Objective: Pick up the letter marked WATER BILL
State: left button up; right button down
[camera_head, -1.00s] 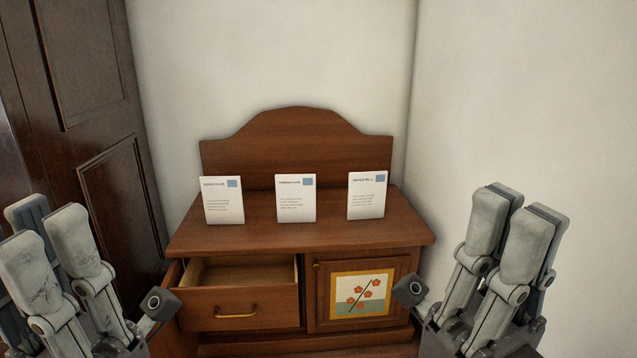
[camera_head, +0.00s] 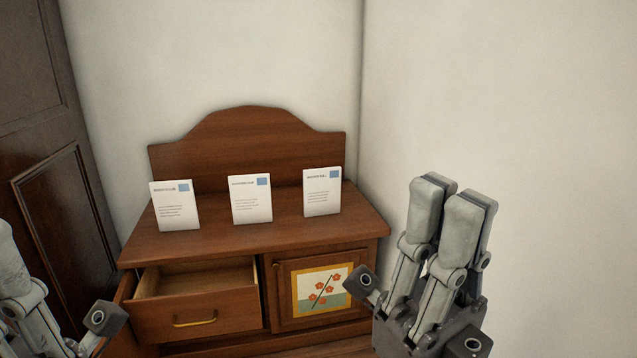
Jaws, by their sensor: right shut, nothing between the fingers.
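Three white letters with blue stamps stand upright in a row on the wooden cabinet's top. The right letter (camera_head: 322,193) has a small blurred heading that seems to end in "BILL"; I cannot read it surely. The headings of the middle letter (camera_head: 250,202) and the left letter (camera_head: 174,209) are too blurred to read. My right gripper (camera_head: 450,192) is shut and empty, pointing up, to the right of the cabinet in the picture and apart from the letters. My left gripper (camera_head: 14,270) is partly cut off at the left edge, so its opening is hidden.
The wooden cabinet (camera_head: 285,234) has an open, seemingly empty drawer (camera_head: 203,313) at left and a closed door with a flower picture (camera_head: 322,289) at right. A dark wooden armoire (camera_head: 50,150) stands at left. White walls are behind and at right.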

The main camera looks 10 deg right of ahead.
aim_at(321, 186)
jog(key=i+z, duration=0.2)
jog(key=i, duration=0.6)
jog(key=i+j+z, duration=0.15)
jog(key=i, duration=0.65)
